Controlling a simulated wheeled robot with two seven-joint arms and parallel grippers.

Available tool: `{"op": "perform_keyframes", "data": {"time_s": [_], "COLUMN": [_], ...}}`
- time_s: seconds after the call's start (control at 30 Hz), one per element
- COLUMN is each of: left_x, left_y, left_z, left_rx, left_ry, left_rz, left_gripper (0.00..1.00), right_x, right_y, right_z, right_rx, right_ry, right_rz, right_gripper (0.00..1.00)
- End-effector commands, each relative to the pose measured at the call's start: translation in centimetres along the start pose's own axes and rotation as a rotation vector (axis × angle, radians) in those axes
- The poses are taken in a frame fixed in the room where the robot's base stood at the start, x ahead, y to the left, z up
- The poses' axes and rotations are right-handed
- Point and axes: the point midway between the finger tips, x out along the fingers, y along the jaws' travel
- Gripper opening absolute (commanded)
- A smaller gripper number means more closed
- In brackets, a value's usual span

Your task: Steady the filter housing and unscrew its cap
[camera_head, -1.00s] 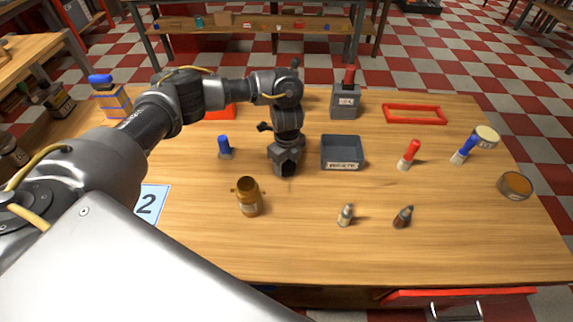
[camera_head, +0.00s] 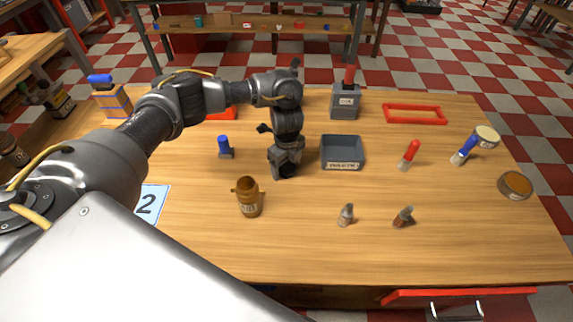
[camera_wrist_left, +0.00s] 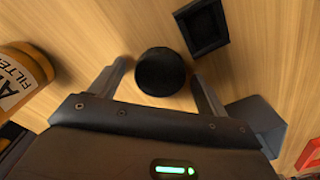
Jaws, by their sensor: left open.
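In the left wrist view the housing (camera_wrist_left: 22,78) is at the left edge, partly cut off, with "FILTER" lettering. My left gripper (camera_head: 286,171) points down at the table. In the left wrist view the left gripper (camera_wrist_left: 163,82) is open, with a round black piece (camera_wrist_left: 161,72) between its fingers and gaps on both sides. I cannot tell whether this is the housing's cap. My right gripper is out of view.
A grey bin (camera_head: 342,165) stands just right of the gripper. A blue-handled item (camera_head: 224,146) stands to its left. A red frame (camera_head: 415,107) lies at back right.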

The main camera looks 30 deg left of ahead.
Motion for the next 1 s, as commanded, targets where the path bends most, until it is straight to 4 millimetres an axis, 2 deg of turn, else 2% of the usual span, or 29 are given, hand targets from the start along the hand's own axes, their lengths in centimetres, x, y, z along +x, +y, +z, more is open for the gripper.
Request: {"op": "perform_keyframes", "data": {"time_s": [0.27,0.53,0.73,1.0], "left_x": [-5.2,-10.2,-11.9,-12.1], "left_y": [-0.2,-0.1,-0.1,0.0], "left_z": [0.1,0.1,0.1,0.0], "left_rx": [0.003,0.002,0.0,0.0], "left_ry": [-0.003,-0.002,-0.001,0.0], "left_rz": [-0.006,-0.004,-0.002,0.0], "left_gripper": [0.76,0.76,0.76,0.76], "right_x": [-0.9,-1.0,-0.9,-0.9], "right_y": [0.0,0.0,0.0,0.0], "right_z": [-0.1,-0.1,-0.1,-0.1], "right_rx": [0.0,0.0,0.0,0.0], "right_ry": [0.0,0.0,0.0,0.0], "right_rz": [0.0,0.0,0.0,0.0], "right_gripper": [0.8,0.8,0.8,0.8]}}
